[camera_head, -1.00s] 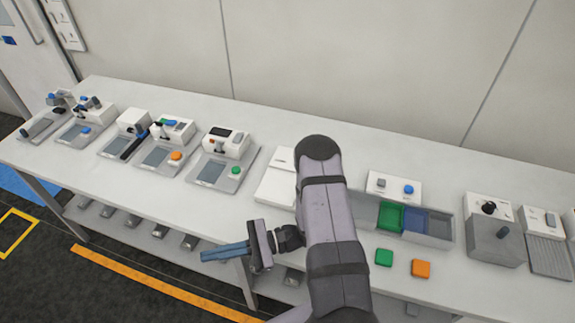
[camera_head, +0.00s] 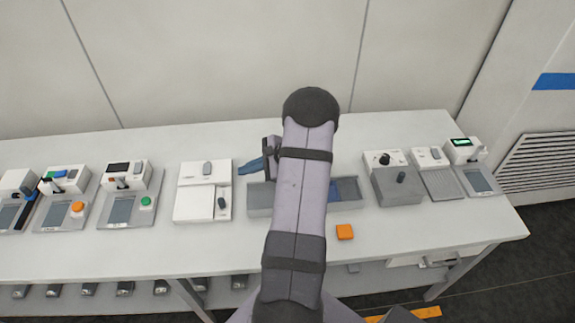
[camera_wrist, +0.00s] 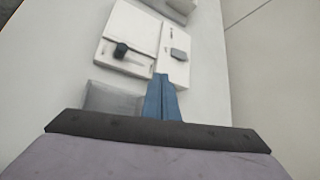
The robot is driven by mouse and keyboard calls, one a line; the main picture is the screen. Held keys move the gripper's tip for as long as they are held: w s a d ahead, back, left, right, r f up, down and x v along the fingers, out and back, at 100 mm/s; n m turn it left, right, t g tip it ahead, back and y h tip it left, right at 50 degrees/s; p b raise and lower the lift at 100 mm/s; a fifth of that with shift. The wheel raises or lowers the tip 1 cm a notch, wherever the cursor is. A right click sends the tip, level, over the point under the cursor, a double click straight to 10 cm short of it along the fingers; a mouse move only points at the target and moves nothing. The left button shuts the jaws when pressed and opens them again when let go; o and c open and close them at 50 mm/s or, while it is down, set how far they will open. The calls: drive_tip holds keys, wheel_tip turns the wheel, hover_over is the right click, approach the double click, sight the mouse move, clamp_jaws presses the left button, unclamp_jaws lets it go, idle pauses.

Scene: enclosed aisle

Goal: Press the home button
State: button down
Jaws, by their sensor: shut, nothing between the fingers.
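No button is readable as "home" at this size. A white station has a raised back part (camera_head: 196,172) with a grey button (camera_head: 207,167) and a flat front part with a dark knob (camera_head: 221,203). In the wrist view the grey button (camera_wrist: 180,54) and the dark knob (camera_wrist: 121,50) lie just beyond my fingertips; the small labels are illegible. My gripper (camera_head: 241,169) has blue fingers, shut and empty, to the right of the white station's back part. In the wrist view the fingers (camera_wrist: 161,78) point toward the grey button, with no contact clear.
A grey compartment tray (camera_head: 260,198) is partly hidden behind my arm. An orange block (camera_head: 345,232) lies in front of it. Stations with an orange button (camera_head: 77,207) and a green button (camera_head: 146,201) stand left. Right are a knob box (camera_head: 398,187) and a green-screen device (camera_head: 462,148).

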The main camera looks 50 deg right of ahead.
drive_tip(key=s+d+r+m+h, duration=0.1)
drive_tip(key=s+d+r+h, duration=0.1)
drive_tip(key=d, duration=0.5)
drive_tip(key=s+d+r+m+h, duration=0.2)
drive_tip(key=s+d+r+h, duration=0.1)
drive_tip(key=d, duration=0.4)
drive_tip(key=shift+s+d+r+p, duration=0.2)
drive_tip(key=shift+s+d+p, duration=0.15)
drive_tip(key=shift+s, duration=0.25)
drive_tip(key=shift+a+f, duration=0.1)
drive_tip(key=shift+f, duration=0.05)
wheel_tip(320, 180, down, 7)
drive_tip(key=b, duration=0.5)
drive_tip(key=shift+f, duration=0.2)
drive_tip(key=shift+f+b, duration=0.6)
drive_tip(key=shift+b, duration=0.05)
drive_tip(key=shift+f+b, duration=0.85)
drive_tip(key=shift+b, duration=0.25)
idle(1.2)
drive_tip(key=shift+r, duration=0.1)
drive_tip(key=shift+r+p, duration=0.55)
drive_tip(key=shift+r, duration=0.25)
drive_tip(key=shift+r, duration=0.1)
